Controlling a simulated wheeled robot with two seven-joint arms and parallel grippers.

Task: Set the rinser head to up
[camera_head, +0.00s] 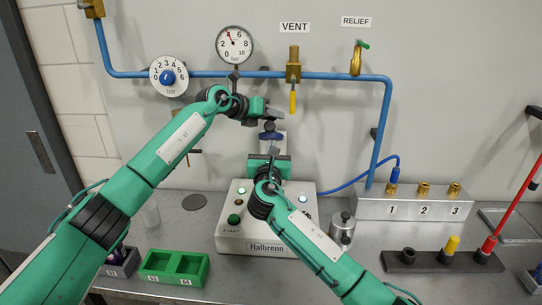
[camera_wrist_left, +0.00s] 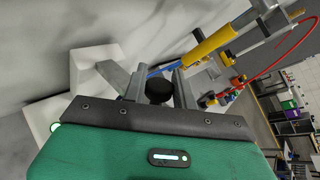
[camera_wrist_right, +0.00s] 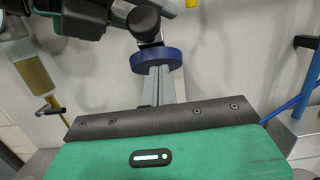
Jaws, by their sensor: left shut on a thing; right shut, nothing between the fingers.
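The rinser head looks to be the dark, round-ended part with a blue collar (camera_head: 271,136) above the white Halbrenn machine (camera_head: 267,233). In the right wrist view the collar (camera_wrist_right: 156,60) sits below a dark rounded knob (camera_wrist_right: 143,20). My left gripper (camera_head: 276,112) is above the collar. In the left wrist view its fingers (camera_wrist_left: 158,75) are shut on a black round knob (camera_wrist_left: 158,90). My right gripper (camera_head: 270,153) is lower, over the machine; its fingers (camera_wrist_right: 160,82) are shut together, empty, just under the collar. My arms hide much of the head and its mount.
A blue pipe (camera_head: 335,76) with a gauge (camera_head: 235,45), dial (camera_head: 168,76) and vent valve (camera_head: 293,70) runs behind. A green tray (camera_head: 203,270) stands front left, a steel canister (camera_head: 341,230) right of the machine. A numbered port block (camera_head: 370,209) is further right.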

